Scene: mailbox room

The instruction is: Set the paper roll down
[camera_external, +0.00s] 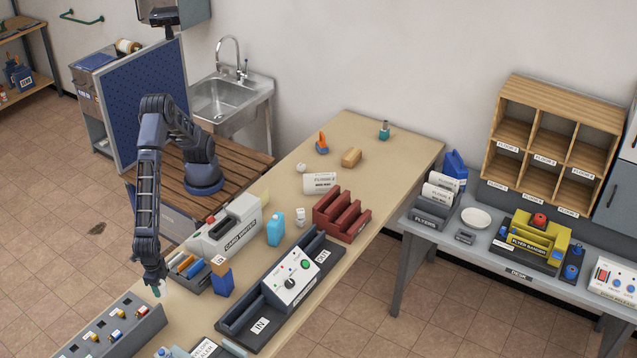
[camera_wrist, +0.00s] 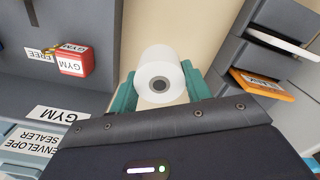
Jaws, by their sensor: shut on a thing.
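The paper roll (camera_wrist: 160,80) is white with a dark core hole, and its round end faces the camera in the wrist view. My gripper (camera_wrist: 162,92) is shut on it, with a teal finger on each side. Beige tabletop (camera_wrist: 150,28) shows behind the roll; the gap between them is hard to judge. In the external view my gripper (camera_external: 157,291) points down near the front left edge of the long table (camera_external: 285,190), between the grey key rack (camera_external: 110,335) and the tray of cards. The roll is too small to make out clearly there.
The key rack has several small coloured pieces in it; a red GYM tag (camera_wrist: 75,60) is close on the left in the wrist view. The grey card tray (camera_external: 188,272), a blue box (camera_external: 222,280) and the IN/OUT machine (camera_external: 290,280) stand to the right. Little bare table shows around my gripper.

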